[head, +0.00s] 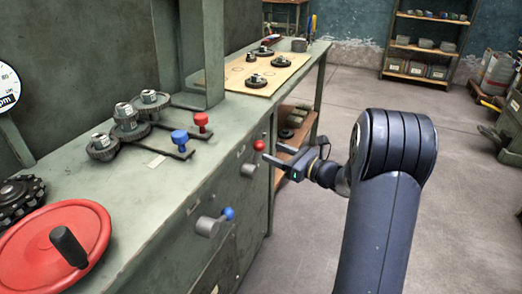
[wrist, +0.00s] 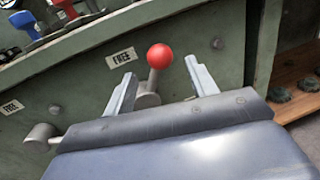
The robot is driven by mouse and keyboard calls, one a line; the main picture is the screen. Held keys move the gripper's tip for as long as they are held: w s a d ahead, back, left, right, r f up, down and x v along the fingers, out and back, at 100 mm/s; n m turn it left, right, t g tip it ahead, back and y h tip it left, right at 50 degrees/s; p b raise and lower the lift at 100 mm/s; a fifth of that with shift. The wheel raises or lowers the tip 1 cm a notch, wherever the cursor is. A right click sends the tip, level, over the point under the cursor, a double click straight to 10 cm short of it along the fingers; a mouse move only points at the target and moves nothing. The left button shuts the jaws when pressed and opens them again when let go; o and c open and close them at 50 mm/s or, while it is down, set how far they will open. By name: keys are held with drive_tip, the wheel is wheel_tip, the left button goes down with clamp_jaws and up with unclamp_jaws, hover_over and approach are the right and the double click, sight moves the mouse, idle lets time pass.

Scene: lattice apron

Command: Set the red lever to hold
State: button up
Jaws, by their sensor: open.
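The red lever, a grey arm with a red ball (head: 258,146), is on the upright front face of the green-grey machine. In the wrist view its red ball (wrist: 160,56) is up, above a round grey hub (wrist: 148,99), with the arm nearly upright. A label (wrist: 122,57) that appears to read FREE is left of the ball. My gripper (head: 275,154) is open in front of the lever. In the wrist view the lever shows between the two fingers of my gripper (wrist: 159,68), with no clear contact. No hold label is readable.
A blue-knobbed lever (head: 227,213) is lower left on the same face. Red (head: 201,119) and blue (head: 179,137) knobs, gears (head: 128,123) and a red handwheel (head: 62,245) are on top. A wooden shelf (wrist: 295,75) is at right. The floor at right is largely clear.

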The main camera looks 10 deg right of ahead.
sight(264, 148)
drive_tip(key=x, duration=0.5)
drive_tip(key=shift+w+a+b, duration=0.15)
drive_tip(key=shift+b, duration=0.25)
drive_tip(key=shift+c, duration=0.5)
clamp_jaws()
